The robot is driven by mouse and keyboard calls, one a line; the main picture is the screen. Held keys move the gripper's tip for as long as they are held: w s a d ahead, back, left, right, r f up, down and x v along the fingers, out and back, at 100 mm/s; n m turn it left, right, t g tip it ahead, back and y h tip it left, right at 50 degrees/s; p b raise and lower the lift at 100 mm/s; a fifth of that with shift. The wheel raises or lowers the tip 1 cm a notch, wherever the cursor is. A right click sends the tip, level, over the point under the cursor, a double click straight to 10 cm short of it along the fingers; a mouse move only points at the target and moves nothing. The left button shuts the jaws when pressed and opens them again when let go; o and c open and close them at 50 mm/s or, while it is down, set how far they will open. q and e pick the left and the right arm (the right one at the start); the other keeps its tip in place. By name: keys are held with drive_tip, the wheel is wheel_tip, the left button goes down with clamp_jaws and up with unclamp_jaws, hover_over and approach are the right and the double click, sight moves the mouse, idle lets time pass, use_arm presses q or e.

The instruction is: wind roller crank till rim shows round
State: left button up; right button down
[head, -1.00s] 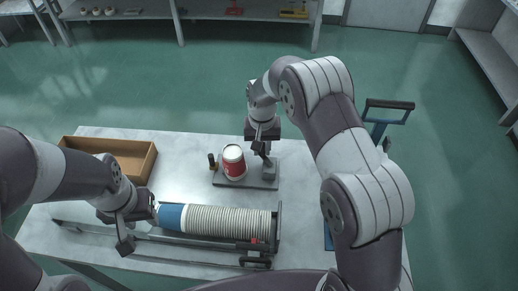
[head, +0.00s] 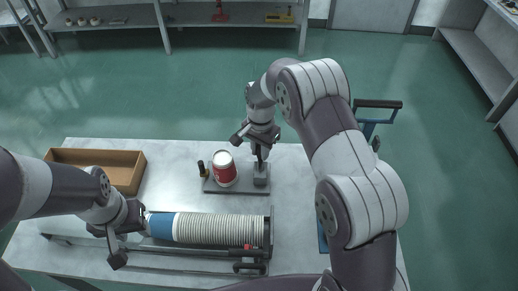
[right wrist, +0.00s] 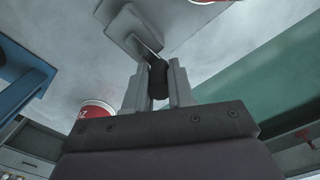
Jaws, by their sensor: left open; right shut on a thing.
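A red and white cup (head: 225,172) stands upright on the grey plate of the roller unit (head: 237,188), between a small dark post and a grey block. My right gripper (head: 260,158) is over the grey block at the plate's right end. In the right wrist view its fingers (right wrist: 158,85) are shut on the black crank knob (right wrist: 158,78), with the crank arm (right wrist: 142,40) behind it. The cup's rim is too small to judge. My left gripper (head: 118,250) is open and empty, beside the left end of the cup stack.
A long stack of pale cups (head: 215,228) with a blue end lies in a rack at the table's front. A brown open tray (head: 125,172) sits at the back left. A blue frame with a black handle (head: 378,104) stands at the right. Bare table lies right of the stack.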

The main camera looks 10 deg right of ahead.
idle(0.5)
drive_tip(key=c, duration=1)
unclamp_jaws()
drive_tip(key=shift+o, duration=0.2)
drive_tip(key=shift+r, duration=0.1)
wheel_tip(320, 180, up, 5)
drive_tip(key=shift+w+f+b, duration=0.1)
drive_tip(key=shift+b, duration=0.9)
wheel_tip(320, 180, up, 8)
drive_tip(key=p, duration=0.5)
drive_tip(key=shift+f, duration=0.15)
